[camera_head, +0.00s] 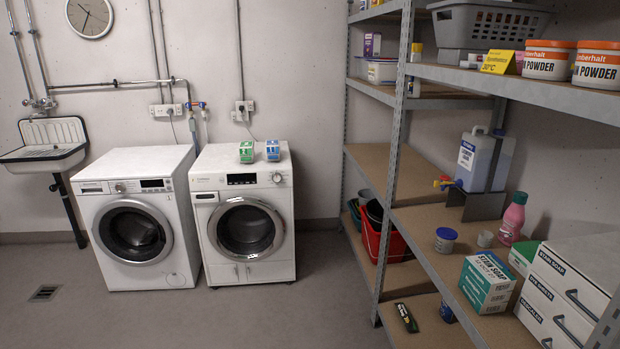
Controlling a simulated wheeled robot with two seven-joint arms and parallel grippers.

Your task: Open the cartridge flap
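Two white front-loading washing machines stand side by side against the back wall. The right machine (278,228) has a round chrome-rimmed door (245,229), which is shut. Below that door, its lower front (240,272) shows panel outlines that look like a small flap, lying flush; I cannot tell for sure which part is the cartridge flap. A green-and-white box (246,152) and a blue-and-white box (272,150), perhaps cartridges, stand on top of this machine. The left machine (181,228) has its round door (133,232) shut. Neither of my grippers is in view.
Metal shelving (392,180) runs along the right side, holding powder tubs (549,60), a large canister (484,160), a pink bottle (513,217) and a red bucket (385,238). A sink (45,144) hangs at the left. The floor (200,318) before the machines is clear.

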